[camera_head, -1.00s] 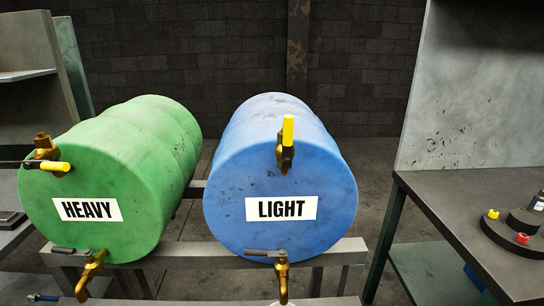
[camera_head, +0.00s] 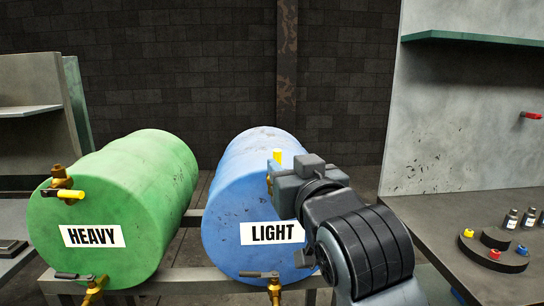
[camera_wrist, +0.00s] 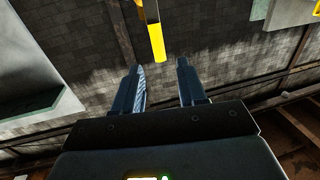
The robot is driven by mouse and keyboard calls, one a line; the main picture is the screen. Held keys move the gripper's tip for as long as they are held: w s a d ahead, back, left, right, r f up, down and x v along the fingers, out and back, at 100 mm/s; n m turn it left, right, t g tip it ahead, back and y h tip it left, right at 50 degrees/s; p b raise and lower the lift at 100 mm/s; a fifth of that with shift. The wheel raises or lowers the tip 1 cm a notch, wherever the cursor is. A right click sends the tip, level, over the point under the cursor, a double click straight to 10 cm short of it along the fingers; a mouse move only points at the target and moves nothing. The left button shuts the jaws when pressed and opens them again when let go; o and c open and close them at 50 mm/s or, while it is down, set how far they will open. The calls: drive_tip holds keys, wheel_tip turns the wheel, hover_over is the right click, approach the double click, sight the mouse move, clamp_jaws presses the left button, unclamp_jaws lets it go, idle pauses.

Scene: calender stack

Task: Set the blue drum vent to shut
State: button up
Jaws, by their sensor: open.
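The blue drum (camera_head: 225,225), labelled LIGHT, lies on its side on a rack. Its vent is at the top of the front face. In the earlier head view the yellow lever stood upright; now only its yellow tip (camera_head: 277,156) shows above my arm, which hides the valve body. My gripper (camera_wrist: 159,68) is open and empty. In the wrist view the yellow lever (camera_wrist: 157,43) appears just beyond the fingertips, lined up with the gap between them. I see no contact with it.
A green drum (camera_head: 110,205) labelled HEAVY lies to the left, its yellow vent lever (camera_head: 71,195) sideways. Brass taps with dark levers, one below the blue drum (camera_head: 274,288), sit under both drums. A grey bench (camera_head: 440,225) with small bottles stands right.

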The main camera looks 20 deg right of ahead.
sight(278, 158)
drive_tip(key=w, duration=0.2)
drive_tip(key=w+p, duration=0.1)
drive_tip(key=w, duration=0.1)
drive_tip(key=w+d, duration=0.1)
drive_tip(key=w, duration=0.2)
drive_tip(key=shift+w+p, duration=0.1)
drive_tip(key=shift+p, duration=0.2)
drive_tip(key=shift+c, duration=0.5)
clamp_jaws()
